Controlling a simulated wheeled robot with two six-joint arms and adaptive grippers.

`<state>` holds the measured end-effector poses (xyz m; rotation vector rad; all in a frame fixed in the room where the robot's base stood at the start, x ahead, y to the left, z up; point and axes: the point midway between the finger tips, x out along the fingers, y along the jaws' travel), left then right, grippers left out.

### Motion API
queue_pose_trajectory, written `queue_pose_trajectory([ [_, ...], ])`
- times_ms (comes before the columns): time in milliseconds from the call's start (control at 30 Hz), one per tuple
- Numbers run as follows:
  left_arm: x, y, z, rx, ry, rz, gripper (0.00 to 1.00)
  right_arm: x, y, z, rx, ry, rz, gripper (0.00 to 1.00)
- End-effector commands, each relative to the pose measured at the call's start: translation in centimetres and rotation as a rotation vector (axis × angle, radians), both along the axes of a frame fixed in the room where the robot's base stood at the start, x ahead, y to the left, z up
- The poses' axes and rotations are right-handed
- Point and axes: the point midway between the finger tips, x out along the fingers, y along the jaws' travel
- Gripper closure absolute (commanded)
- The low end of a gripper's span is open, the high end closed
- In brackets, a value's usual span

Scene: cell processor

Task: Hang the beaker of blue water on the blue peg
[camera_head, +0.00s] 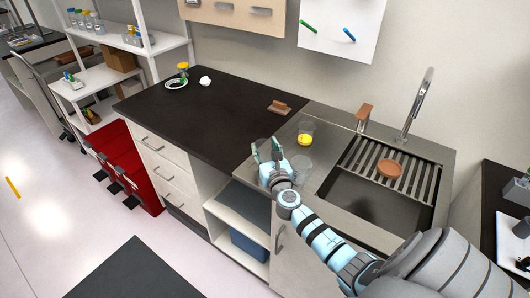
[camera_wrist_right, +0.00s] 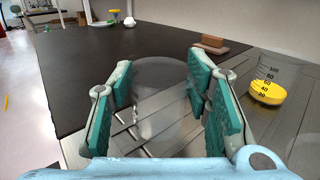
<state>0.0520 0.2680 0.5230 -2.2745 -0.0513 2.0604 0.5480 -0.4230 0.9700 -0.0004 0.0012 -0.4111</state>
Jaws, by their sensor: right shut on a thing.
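The blue peg (camera_head: 349,35) sticks out of a white board (camera_head: 340,20) on the back wall, with a green peg (camera_head: 308,27) to its left. My right gripper (camera_head: 266,153) is above the counter's front edge, left of the sink, well below the pegs. In the wrist view its green-padded fingers (camera_wrist_right: 160,100) are apart, around a clear, faint glass vessel (camera_wrist_right: 160,72), which they grip. No blue water shows in it, so I cannot tell its contents. A beaker of yellow liquid (camera_head: 305,139) stands on the steel counter behind the gripper; it also shows in the wrist view (camera_wrist_right: 268,92). My left gripper is out of view.
A steel sink (camera_head: 375,200) with a slatted rack, a brown dish (camera_head: 389,169) and a tall tap (camera_head: 415,105) lies right.

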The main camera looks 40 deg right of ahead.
Motion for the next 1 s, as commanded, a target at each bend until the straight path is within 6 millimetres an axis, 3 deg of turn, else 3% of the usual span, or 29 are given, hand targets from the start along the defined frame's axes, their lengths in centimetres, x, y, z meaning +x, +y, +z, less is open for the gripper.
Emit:
queue_pose_trajectory([
  [167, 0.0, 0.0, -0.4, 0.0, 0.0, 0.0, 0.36, 0.0, 0.0, -0.4, 0.0, 0.0, 0.0, 1.0],
  [200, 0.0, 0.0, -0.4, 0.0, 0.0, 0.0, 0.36, 0.0, 0.0, -0.4, 0.0, 0.0, 0.0, 0.54],
  [333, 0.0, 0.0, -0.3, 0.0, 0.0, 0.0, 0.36, 0.0, 0.0, -0.3, 0.0, 0.0, 0.0, 0.36],
  [733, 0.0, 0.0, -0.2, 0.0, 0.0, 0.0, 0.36, -0.5, 0.2, -0.2, 0.001, 0.0, 0.001, 0.36],
  [1000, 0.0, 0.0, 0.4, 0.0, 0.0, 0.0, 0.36, -5.2, 2.9, -0.6, 0.002, 0.001, 0.001, 0.36],
])
